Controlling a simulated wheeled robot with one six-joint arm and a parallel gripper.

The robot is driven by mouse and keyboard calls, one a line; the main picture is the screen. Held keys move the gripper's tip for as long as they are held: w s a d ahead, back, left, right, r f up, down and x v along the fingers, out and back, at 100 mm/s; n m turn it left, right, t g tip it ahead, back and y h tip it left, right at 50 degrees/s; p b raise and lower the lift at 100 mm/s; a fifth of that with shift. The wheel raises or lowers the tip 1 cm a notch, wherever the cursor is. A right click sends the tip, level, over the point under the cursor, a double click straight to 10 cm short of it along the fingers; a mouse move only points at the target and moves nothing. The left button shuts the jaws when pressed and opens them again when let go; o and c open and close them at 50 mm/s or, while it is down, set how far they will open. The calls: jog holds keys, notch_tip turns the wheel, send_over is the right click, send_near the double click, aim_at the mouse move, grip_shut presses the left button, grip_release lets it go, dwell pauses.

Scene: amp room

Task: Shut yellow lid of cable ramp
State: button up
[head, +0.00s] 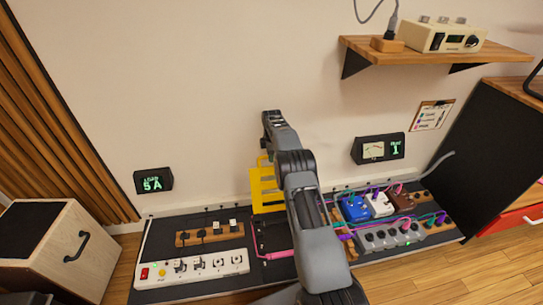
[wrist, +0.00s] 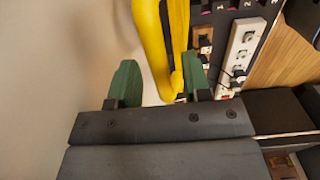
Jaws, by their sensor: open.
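The yellow lid (head: 264,190) of the cable ramp stands raised near the wall, in the middle of the floor board. My arm hides its right part in the head view. In the wrist view the yellow lid (wrist: 174,40) runs down between the two green fingers, close to the right one. My gripper (wrist: 161,82) is open, with a clear gap between the left finger and the lid. Whether the right finger touches the lid cannot be told. In the head view the fingers are mostly hidden behind my arm. A pink cable (head: 279,255) lies below the lid.
A white power strip (head: 193,268) and a wooden block with plugs (head: 210,234) lie left of the lid. Several effect pedals (head: 380,207) with cables crowd the board's right side. A wooden cabinet (head: 60,243) stands at left. A shelf (head: 440,51) juts from the wall.

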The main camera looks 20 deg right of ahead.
grip_shut()
dwell(0.5)
